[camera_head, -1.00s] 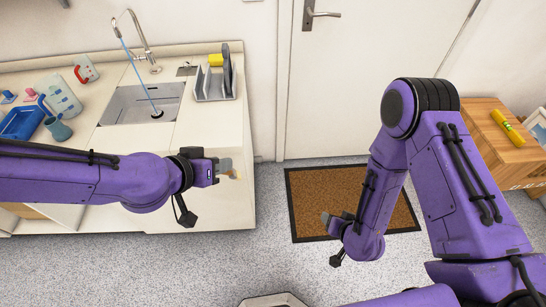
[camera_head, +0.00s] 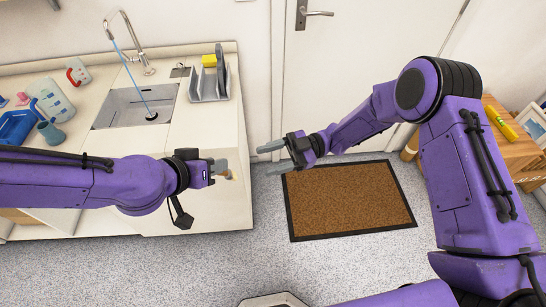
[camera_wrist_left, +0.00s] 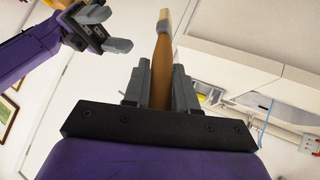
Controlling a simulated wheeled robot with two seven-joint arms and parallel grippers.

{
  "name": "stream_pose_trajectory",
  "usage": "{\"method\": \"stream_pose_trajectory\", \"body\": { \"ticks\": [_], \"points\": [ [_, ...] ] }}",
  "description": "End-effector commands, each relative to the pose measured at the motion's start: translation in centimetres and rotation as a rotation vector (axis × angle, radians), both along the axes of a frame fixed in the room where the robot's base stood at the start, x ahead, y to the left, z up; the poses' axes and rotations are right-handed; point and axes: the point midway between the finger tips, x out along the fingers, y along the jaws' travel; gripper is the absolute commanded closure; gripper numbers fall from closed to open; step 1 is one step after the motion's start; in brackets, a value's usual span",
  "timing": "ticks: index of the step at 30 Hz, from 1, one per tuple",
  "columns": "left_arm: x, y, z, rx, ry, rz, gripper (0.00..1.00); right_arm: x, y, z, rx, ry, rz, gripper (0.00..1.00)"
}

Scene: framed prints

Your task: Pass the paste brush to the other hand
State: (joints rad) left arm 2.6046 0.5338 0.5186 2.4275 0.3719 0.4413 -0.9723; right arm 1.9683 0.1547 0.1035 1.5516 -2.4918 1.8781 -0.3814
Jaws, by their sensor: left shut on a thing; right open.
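My left gripper (camera_head: 218,167) is at the front edge of the counter in the head view, shut on the paste brush. In the left wrist view the brush (camera_wrist_left: 162,60) shows as a tan wooden handle with a grey band, standing out from between the left fingers (camera_wrist_left: 157,88).
The counter holds a sink (camera_head: 135,106), a grey rack (camera_head: 208,84) with a yellow sponge, a blue tray (camera_head: 15,128) and cups. A brown doormat (camera_head: 350,198) lies on the floor. A wooden cabinet (camera_head: 517,150) stands at the right. Air between the grippers is clear.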

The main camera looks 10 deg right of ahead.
Motion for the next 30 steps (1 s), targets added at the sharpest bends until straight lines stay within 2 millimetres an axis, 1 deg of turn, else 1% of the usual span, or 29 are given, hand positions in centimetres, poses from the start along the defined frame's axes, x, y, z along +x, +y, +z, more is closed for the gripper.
{"method": "stream_pose_trajectory", "body": {
  "ticks": [2,5,12,16,18,21,28,29,30],
  "points": [
    [0.0,0.0,0.0,0.000,0.000,0.000,1.00,-0.2,0.9,0.0,0.003,-0.007,0.002,0.43],
    [0.0,0.0,0.0,0.000,0.000,0.000,1.00,-0.6,2.8,0.0,0.002,-0.006,0.003,0.43],
    [0.0,0.0,0.0,0.000,0.000,0.000,1.00,-1.5,8.2,0.0,0.002,-0.005,0.001,0.43],
    [0.0,0.0,0.0,0.000,0.000,0.000,1.00,-1.9,10.3,0.0,0.001,-0.005,-0.001,0.43],
    [0.0,0.0,0.0,0.000,0.000,0.000,1.00,-2.0,11.0,0.0,0.001,-0.004,-0.001,0.43],
    [0.0,0.0,0.0,0.000,0.000,0.000,1.00,-2.1,11.5,0.0,0.001,-0.004,-0.004,0.43],
    [0.0,0.0,0.0,0.000,0.000,0.000,1.00,-2.1,11.6,0.0,0.002,-0.004,-0.004,0.43],
    [0.0,0.0,0.0,0.000,0.000,0.000,1.00,-2.1,11.6,0.0,0.002,-0.004,-0.004,0.46],
    [0.0,0.0,0.0,0.000,0.000,0.000,1.00,-2.1,11.6,0.0,0.002,-0.004,-0.004,0.59]
  ]
}}
